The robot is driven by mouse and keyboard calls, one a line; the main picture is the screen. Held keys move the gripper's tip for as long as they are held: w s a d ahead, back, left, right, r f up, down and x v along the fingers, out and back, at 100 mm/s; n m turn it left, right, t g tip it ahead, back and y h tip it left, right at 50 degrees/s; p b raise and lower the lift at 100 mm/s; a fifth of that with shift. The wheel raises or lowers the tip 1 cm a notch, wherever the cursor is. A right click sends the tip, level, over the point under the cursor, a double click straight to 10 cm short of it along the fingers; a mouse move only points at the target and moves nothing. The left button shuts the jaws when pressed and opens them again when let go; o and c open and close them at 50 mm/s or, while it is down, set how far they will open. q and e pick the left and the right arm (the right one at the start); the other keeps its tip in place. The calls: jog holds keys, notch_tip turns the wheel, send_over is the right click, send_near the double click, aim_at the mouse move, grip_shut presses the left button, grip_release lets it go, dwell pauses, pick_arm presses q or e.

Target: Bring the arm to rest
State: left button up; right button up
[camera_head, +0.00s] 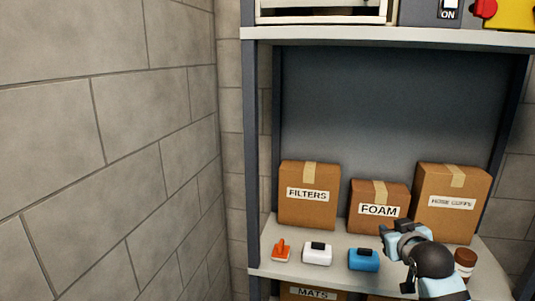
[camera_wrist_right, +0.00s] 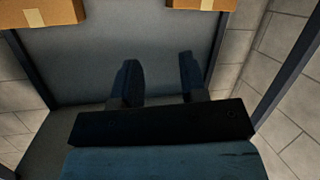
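My right gripper (camera_head: 391,230) is in front of the middle shelf in the head view, near the FOAM box (camera_head: 378,200). In the right wrist view its two dark fingers (camera_wrist_right: 158,66) stand apart with nothing between them, so it is open and empty. My right arm comes in from the lower right. An orange item (camera_head: 281,251), a white item (camera_head: 317,254) and a blue item (camera_head: 364,260) stand in a row on the shelf, left of the gripper. My left gripper is not in view.
A FILTERS box (camera_head: 308,210) and a third labelled box (camera_head: 453,190) flank the FOAM box. A brown-capped jar (camera_head: 465,263) stands right of my arm. An upper shelf (camera_head: 390,36) is overhead. A block wall (camera_head: 110,150) fills the left.

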jog(key=s+a+f+g+y, duration=0.1)
jog(key=s+f, duration=0.2)
jog(key=f, duration=0.3)
jog(key=s+a+f, duration=0.2)
jog(key=s+f, duration=0.1)
jog(key=f, duration=0.4)
jog(key=s+a+f+g+y, duration=0.1)
jog(key=s+a+f, duration=0.2)
jog(key=s+f, duration=0.8)
jog(key=s+a+f+n+g+y, duration=0.1)
jog(key=s+a+f, duration=0.3)
jog(key=s+f, duration=0.7)
jog(key=s+y, duration=0.1)
jog(key=s, duration=0.4)
jog(key=shift+s+a+g, duration=0.3)
jog(key=shift+s, duration=0.1)
